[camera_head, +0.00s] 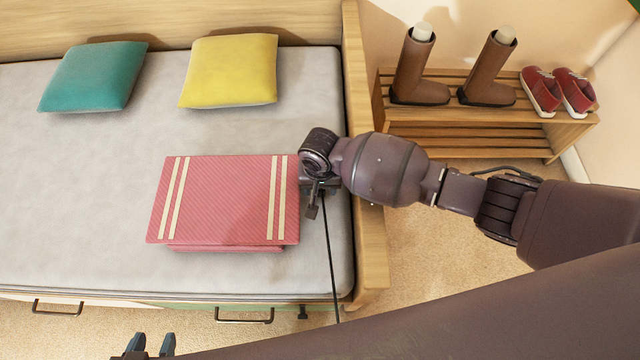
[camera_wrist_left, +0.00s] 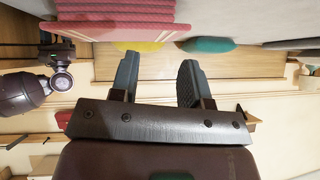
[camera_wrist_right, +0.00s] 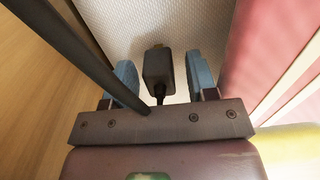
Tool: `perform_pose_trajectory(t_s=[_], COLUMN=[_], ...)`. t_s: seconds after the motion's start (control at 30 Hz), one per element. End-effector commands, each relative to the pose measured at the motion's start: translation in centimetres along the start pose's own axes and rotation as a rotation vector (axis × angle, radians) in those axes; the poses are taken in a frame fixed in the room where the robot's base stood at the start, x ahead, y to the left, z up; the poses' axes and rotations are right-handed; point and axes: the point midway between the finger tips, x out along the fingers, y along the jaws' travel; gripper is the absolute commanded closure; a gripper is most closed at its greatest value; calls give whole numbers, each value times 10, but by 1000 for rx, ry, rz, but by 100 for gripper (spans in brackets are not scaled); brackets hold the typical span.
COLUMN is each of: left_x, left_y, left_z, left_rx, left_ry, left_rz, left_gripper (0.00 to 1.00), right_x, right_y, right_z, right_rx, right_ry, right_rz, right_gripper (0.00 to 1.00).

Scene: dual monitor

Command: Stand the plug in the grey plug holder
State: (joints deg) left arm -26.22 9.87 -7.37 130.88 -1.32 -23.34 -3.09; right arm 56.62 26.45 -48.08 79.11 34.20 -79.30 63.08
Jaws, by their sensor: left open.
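The plug (camera_wrist_right: 158,68) is a dark block with a brass-coloured end, over the pale bed in the right wrist view. It sits between the two fingers of my right gripper (camera_wrist_right: 162,80), with a gap showing on each side. In the head view the right gripper (camera_head: 315,200) is at the bed's right edge, beside the red folded blanket. A thin dark cable (camera_head: 331,270) runs from there toward the bed's front. My left gripper (camera_head: 150,345) is open and empty at the bottom left, also seen in the left wrist view (camera_wrist_left: 158,80). I cannot make out the grey plug holder.
The red blanket (camera_head: 225,200) lies on the bed (camera_head: 70,200), with a teal pillow (camera_head: 95,77) and a yellow pillow (camera_head: 229,70) behind. A wooden rack (camera_head: 470,140) with boots and red shoes stands at right. A small dark object (camera_head: 303,313) is at the bed's front.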

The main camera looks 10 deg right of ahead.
Motion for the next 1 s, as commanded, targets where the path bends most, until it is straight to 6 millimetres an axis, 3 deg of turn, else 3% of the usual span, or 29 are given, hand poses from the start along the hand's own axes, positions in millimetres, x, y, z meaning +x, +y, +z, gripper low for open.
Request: perform_pose_trajectory(t_s=[0.23,0.43,0.7,0.97,1.0], left_x=[-1,-4,-15,-18,-19], left_y=[-1,-4,-9,-9,-9], left_z=[-2,-13,-4,-2,-2], left_rx=[0,-24,-73,-87,-87], left_ry=[5,20,-17,-30,-29], left_rz=[-1,-6,-15,-19,-19], left_gripper=[57,57,57,57,57], right_x=[-7,-44,-96,-121,-122], right_y=[0,-1,-1,0,0], right_z=[-1,-4,-3,-1,-1], right_rx=[0,0,0,0,0], right_ry=[2,11,11,3,2], right_rz=[0,-4,-4,-1,-1], right_gripper=[48,48,48,48,43])
